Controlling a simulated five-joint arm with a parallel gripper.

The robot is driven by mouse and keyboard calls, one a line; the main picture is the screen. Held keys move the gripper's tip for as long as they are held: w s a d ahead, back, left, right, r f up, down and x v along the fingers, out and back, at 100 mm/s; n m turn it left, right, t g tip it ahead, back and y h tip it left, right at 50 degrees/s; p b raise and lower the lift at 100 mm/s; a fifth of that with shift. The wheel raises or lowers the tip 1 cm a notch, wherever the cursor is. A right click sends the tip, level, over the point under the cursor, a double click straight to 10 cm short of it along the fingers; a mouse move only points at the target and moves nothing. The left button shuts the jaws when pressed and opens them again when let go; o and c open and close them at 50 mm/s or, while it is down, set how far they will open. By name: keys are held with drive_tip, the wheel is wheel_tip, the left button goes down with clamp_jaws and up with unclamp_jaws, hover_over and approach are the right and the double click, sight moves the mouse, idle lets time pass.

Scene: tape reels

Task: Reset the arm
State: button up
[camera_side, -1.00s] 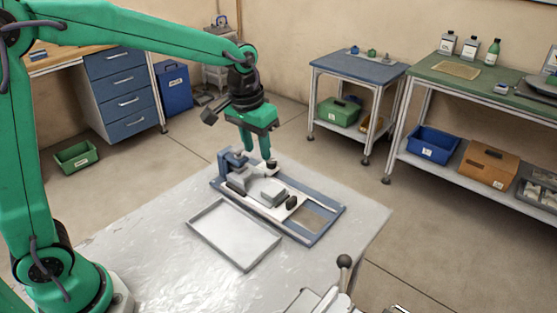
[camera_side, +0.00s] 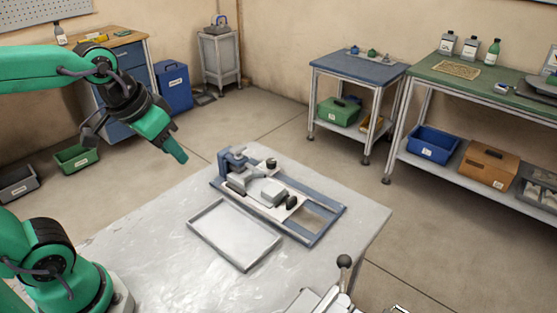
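My gripper (camera_side: 176,155) is in the left part of the side view, tilted down to the right. It is in the air, left of the tape fixture and apart from it. From this angle one finger covers the other, so I cannot see the gap between them. The tape fixture (camera_side: 325,213) is a blue base with grey and white parts and small dark round pieces. It lies on the shiny grey worktable (camera_side: 165,235). A shallow empty grey tray (camera_side: 235,235) lies in front of the fixture.
A dark ball-topped lever (camera_side: 344,261) stands at the table's front edge. A blue cart (camera_side: 357,66) and a green bench (camera_side: 480,80) stand at the right. A blue bin (camera_side: 174,88) and a green crate (camera_side: 77,158) are on the floor at the left. The air above the fixture is clear.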

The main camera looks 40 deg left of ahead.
drive_tip(key=shift+t, duration=0.4)
drive_tip(key=shift+s+a+f, duration=0.15)
drive_tip(key=shift+s+f, duration=0.05)
drive_tip(key=shift+s, duration=0.45)
drive_tip(key=shift+s+a+f, duration=0.1)
drive_tip(key=shift+s+f, duration=0.05)
drive_tip(key=shift+s, duration=0.45)
drive_tip(key=shift+s+a+f, duration=0.15)
drive_tip(key=shift+s+f, duration=0.05)
drive_tip(key=shift+s, duration=0.45)
